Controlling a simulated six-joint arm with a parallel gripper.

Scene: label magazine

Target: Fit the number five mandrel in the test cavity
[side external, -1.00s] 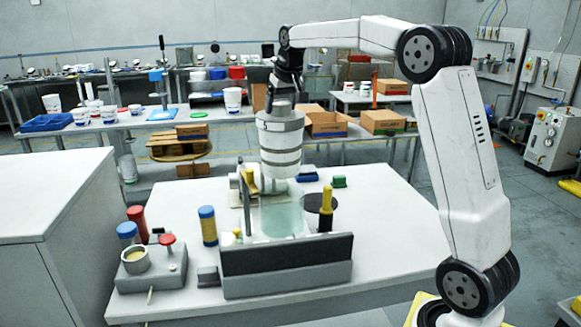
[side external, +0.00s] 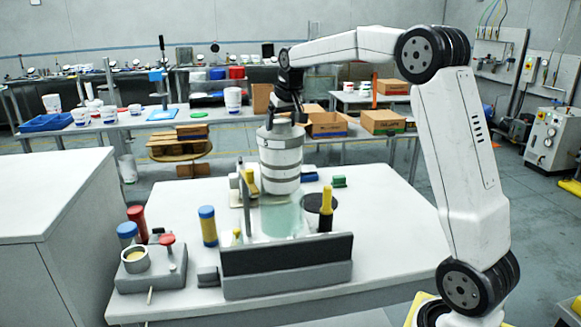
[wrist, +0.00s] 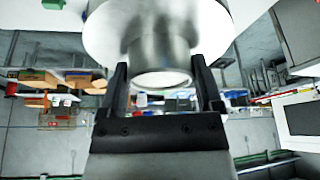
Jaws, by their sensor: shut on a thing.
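The mandrel (side external: 280,160), a large white cylinder with grey bands, hangs upright from my gripper (side external: 285,108). In the wrist view the two dark fingers of my gripper (wrist: 162,78) stand either side of this neck, and the mandrel's wide pale body (wrist: 103,35) fills the top. A translucent pale green cylinder (side external: 283,222), seemingly the test cavity, stands directly below the mandrel. The mandrel's lower end is at or just above its rim; I cannot tell whether it has entered.
A dark-faced grey block (side external: 287,262) stands in front of the cavity. A yellow-handled tool (side external: 326,208) stands to its right, a blue-capped yellow container (side external: 208,226) to its left. A grey holder (side external: 150,270) with capped items sits front left. The table's right side is clear.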

